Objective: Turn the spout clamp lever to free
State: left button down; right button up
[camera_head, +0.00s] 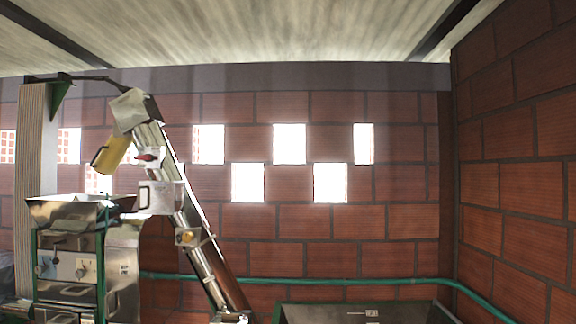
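A yellow spout (112,153) hangs tilted at the upper end of a slanted metal elevator tube (202,262). A small red lever-like part (148,157) sits on a white fitting just right of the spout, below the metal head box (136,109). It looks like the spout clamp lever, but it is too small to tell its exact setting. Neither of my grippers is in view.
A metal pulper with a hopper (75,211) and knobs on its front stands below the spout at left. A green pipe (300,281) runs along the brick wall. A dark metal tank (365,312) is at the bottom right. Open air lies right of the elevator.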

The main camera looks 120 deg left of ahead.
aim_at(148, 157)
jog(key=u, duration=4.85)
jog(key=i, duration=0.55)
jog(key=u, duration=0.2)
